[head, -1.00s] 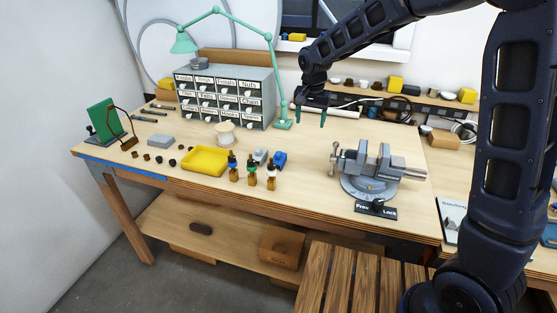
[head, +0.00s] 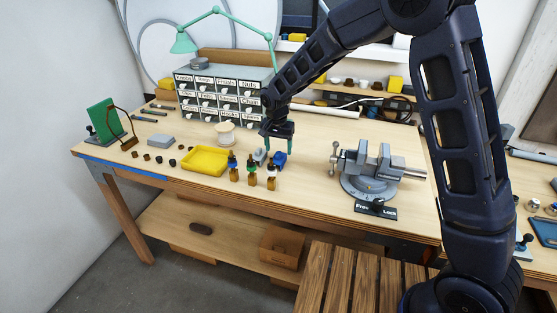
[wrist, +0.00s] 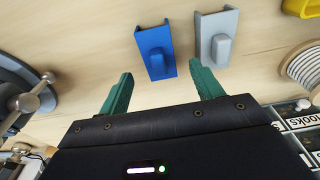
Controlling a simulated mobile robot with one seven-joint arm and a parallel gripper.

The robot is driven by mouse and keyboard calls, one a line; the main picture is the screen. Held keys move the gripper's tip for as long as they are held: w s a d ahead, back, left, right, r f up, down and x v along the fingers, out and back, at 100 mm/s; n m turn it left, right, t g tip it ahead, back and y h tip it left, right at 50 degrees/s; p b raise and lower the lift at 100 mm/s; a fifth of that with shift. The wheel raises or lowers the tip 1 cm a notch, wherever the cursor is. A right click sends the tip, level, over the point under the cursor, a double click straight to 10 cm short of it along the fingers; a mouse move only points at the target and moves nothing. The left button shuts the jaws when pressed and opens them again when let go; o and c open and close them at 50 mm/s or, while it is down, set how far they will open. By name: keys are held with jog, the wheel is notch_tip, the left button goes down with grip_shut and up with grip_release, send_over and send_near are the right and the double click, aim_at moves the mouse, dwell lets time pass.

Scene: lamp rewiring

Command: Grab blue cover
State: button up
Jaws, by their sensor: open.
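The blue cover (wrist: 155,48) is a short channel-shaped piece with a raised block, lying on the workbench. It also shows in the head view (head: 280,160), just below my gripper. A similar grey cover (wrist: 216,38) lies beside it, and it also shows in the head view (head: 260,156). My gripper (head: 280,146) is open and empty, with green fingers pointing down. In the wrist view the fingers (wrist: 162,88) are spread, and the blue cover lies beyond the tips, between their lines. The fingers do not appear to touch either cover.
Several small dropper bottles (head: 252,173) stand in front of the covers. A yellow tray (head: 205,172) is to the left, a spool (head: 226,138) behind it. A vise (head: 372,172) stands to the right, and a drawer cabinet (head: 222,98) behind.

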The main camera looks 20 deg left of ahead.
aim_at(279, 153)
jog(key=shift+w+f, duration=0.15)
jog(key=shift+f, duration=2.45)
jog(key=c, duration=1.1)
jog(key=shift+r, duration=0.15)
